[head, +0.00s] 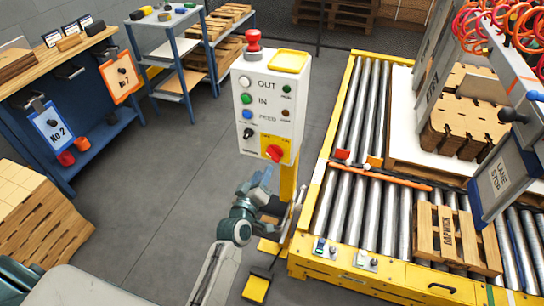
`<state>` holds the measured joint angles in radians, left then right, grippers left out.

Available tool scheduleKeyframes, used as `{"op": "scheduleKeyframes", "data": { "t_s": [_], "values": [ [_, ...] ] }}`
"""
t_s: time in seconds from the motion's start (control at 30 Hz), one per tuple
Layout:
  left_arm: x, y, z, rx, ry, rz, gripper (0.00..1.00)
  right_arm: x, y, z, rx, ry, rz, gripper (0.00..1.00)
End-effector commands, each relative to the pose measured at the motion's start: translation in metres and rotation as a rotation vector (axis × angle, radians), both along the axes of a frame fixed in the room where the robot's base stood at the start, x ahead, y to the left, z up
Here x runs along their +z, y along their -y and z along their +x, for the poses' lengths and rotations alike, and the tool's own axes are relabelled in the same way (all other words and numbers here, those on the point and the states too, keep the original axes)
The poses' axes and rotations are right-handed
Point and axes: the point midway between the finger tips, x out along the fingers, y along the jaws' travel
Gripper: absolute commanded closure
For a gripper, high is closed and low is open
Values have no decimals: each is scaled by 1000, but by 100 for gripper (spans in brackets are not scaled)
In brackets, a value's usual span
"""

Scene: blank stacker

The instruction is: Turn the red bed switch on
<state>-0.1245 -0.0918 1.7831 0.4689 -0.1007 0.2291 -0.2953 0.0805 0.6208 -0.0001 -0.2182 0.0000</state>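A white control panel (270,105) stands on a yellow post in the middle. Low on its front is a red switch knob (275,152) on a yellow plate; its on or off position is too small to read. I cannot tell for sure which red control is the bed switch. My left gripper (277,195) is just below the panel, beside the post, apart from the red knob. Its fingers are too foreshortened to tell whether they are open. My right gripper is not in view.
A yellow pedal (257,287) lies on the floor. The floor between is clear.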

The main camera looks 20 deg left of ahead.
Motion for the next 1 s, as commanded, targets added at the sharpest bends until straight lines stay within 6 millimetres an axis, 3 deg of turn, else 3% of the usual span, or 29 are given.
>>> {"op": "scheduleKeyframes", "data": {
  "t_s": [0.1,0.33,0.5,0.77,0.8,1.0],
  "values": [
    [3,1,25,-1,1,2,64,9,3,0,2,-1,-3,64],
    [0,2,60,-1,-1,1,64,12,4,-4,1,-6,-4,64],
    [0,2,72,0,-1,1,64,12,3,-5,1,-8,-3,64],
    [-1,2,73,0,-1,2,64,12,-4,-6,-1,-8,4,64],
    [-1,2,73,0,-1,2,66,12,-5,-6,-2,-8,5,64],
    [-1,2,73,0,-1,2,100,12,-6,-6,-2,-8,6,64]
  ]
}}
